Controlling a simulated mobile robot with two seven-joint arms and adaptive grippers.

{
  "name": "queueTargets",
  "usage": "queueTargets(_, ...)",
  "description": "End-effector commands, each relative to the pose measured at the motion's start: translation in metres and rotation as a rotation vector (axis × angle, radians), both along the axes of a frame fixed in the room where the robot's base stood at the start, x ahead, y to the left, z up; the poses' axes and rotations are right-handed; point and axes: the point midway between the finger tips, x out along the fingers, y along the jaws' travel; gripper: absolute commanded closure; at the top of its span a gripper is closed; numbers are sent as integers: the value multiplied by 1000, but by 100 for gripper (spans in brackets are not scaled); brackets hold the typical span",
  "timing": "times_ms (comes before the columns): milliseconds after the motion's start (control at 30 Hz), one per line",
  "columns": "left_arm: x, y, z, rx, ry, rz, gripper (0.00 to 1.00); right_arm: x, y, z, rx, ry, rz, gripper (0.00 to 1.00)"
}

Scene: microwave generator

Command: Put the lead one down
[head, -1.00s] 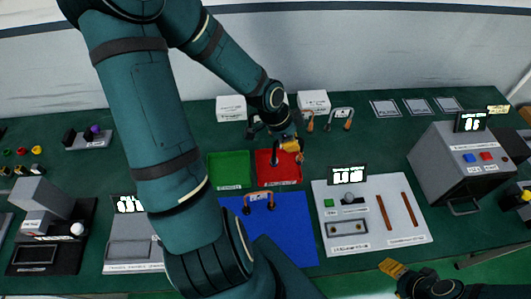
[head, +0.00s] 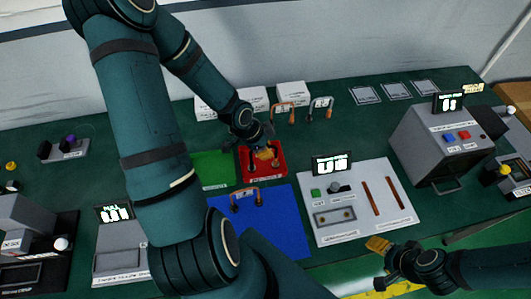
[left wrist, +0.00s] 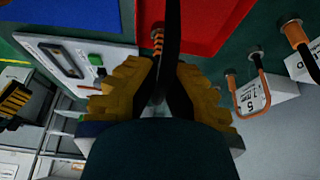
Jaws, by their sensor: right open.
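My left gripper (head: 265,153) is low over the red tray (head: 276,172). In the left wrist view its yellow fingers (left wrist: 165,75) are close together around a lead with a dark strand and copper-coloured coil (left wrist: 157,41); the arm hides most of it in the head view. The coil shows against the tray's edge. Another lead (head: 245,193), copper with dark ends, lies on the blue mat (head: 282,225). Two more leads (head: 283,107) (head: 320,104) stand at the back by white labelled boxes. My right gripper (head: 380,264) is open and empty at the front right.
A green tray (head: 215,183) is left of the red one. A white panel (head: 390,225) with two brown strips and a display is to the right. A grey box unit (head: 440,140) stands farther right. Several devices fill the left side.

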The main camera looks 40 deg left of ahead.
Motion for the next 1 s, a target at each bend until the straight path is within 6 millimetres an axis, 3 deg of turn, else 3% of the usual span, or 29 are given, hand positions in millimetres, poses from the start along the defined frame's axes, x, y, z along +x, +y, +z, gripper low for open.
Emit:
queueTargets(100, 0, 0, -14, 1, 0, -2, 100, 0, 0, -7, 0, 0, -1, 39)
queueTargets(533, 0, 0, -19, 1, -1, -1, 100, 0, 0, -9, -1, 0, -1, 39)
queueTargets(600, 0, 0, -18, 1, -1, -1, 71, 0, 0, -8, -1, 0, -1, 39)
queueTargets(633, 0, 0, -18, 1, -1, -1, 66, 0, 0, -8, -1, 0, -1, 39)
queueTargets(1000, 0, 0, -14, 1, -1, -1, 66, 0, 0, -5, -1, 0, -1, 39)
